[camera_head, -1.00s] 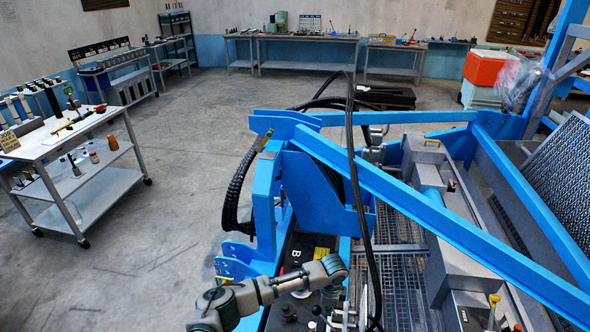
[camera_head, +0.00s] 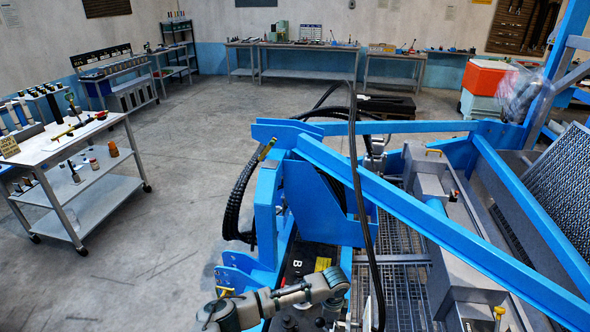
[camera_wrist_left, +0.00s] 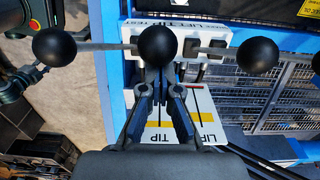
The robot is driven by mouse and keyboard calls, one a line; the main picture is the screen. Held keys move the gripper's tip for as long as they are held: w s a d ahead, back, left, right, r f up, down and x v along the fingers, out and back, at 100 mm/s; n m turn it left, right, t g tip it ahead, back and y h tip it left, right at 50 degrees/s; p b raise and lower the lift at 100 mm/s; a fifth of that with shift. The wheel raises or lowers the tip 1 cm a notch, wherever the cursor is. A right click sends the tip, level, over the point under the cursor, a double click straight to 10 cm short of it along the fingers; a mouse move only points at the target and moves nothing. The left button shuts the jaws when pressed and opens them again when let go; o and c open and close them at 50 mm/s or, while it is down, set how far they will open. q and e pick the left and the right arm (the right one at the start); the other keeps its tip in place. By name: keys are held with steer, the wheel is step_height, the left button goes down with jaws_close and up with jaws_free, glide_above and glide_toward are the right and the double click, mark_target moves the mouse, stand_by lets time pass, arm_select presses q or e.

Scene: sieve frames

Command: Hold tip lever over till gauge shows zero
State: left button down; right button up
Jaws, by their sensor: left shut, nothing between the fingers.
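Several black ball-knob levers stand in a row in the left wrist view. The middle knob (camera_wrist_left: 157,45) is just beyond my left gripper's fingertips (camera_wrist_left: 158,80). Others are the left knob (camera_wrist_left: 54,46) and the right knob (camera_wrist_left: 258,52). The fingers are shut and line up with the middle lever; contact is unclear. A white plate marked TIP (camera_wrist_left: 168,136) with a yellow band lies below the fingers, partly covered by them; I cannot read its value. In the head view my left wrist (camera_head: 325,287) hangs over the blue machine's control end, its fingers hidden. My right gripper is out of view.
The blue machine frame (camera_head: 400,195) and a black hose (camera_head: 357,170) rise close to the right of my left arm. A white cart (camera_head: 95,205) with tools stands at left. The concrete floor (camera_head: 190,190) between them is open.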

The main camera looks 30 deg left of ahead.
arm_select(q)
steer(key=shift+d, duration=0.1)
steer(key=shift+s+a+f+p, duration=0.1)
steer(key=shift+s+a+p, duration=0.15)
steer(key=shift+a+p, duration=0.45)
steer(key=shift+s+a+f+p, duration=0.1)
steer(key=shift+a+f+p, duration=0.05)
steer(key=shift+a+p, duration=0.2)
steer(key=shift+s+d, duration=0.1)
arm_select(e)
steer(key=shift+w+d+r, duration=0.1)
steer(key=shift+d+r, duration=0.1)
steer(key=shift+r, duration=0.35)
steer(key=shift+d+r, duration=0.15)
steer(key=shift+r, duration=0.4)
